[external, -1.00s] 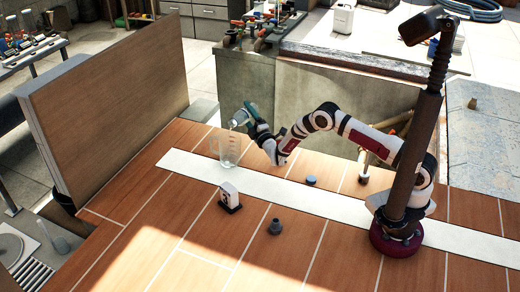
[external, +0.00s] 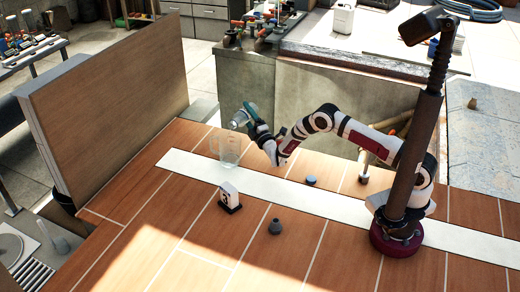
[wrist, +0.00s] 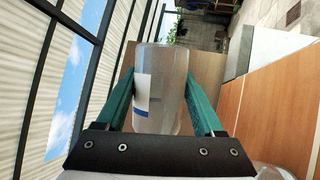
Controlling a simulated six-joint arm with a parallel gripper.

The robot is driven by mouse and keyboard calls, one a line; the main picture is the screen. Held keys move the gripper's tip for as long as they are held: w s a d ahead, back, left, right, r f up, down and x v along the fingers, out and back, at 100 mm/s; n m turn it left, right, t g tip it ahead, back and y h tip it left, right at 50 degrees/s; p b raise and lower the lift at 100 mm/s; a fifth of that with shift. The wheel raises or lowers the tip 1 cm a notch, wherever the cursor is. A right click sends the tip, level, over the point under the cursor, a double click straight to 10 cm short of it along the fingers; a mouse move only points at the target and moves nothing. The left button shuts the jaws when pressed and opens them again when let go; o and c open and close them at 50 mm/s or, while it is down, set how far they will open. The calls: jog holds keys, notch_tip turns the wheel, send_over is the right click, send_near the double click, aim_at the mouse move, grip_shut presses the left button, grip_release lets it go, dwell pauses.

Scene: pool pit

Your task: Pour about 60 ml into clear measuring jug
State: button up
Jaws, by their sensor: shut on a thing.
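The clear measuring jug (external: 229,150) stands upright on the wooden deck, near the left part of the white strip. My gripper (external: 249,112) is above it and slightly to the right, shut on a clear container (external: 238,119). The container is tilted, its far end pointing down and left over the jug. In the wrist view the container (wrist: 161,85) sits between the two teal fingers, with a white and blue label on its side. The liquid levels in the container and the jug are too faint to read.
A small white device on a black base (external: 230,194), a dark grey fitting (external: 275,226) and a blue cap (external: 311,180) stand on the deck. A tall wooden panel (external: 110,110) rises at the left.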

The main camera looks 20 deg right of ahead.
jog(key=shift+r+m, duration=0.15)
jog(key=shift+m, duration=0.45)
jog(key=m, duration=0.1)
jog(key=m+g+h, duration=0.1)
jog(key=m, duration=0.1)
jog(key=shift+w+d+r, duration=0.15)
jog(key=shift+w+d, duration=0.05)
jog(key=shift+d, duration=0.15)
jog(key=shift+w+d+m+g+h, duration=0.15)
jog(key=shift+d+m+g+h, duration=0.2)
jog(key=shift+m, duration=0.25)
jog(key=shift+a+r+m+g, duration=0.2)
jog(key=shift+r+m+g, duration=0.05)
jog(key=shift+m, duration=0.05)
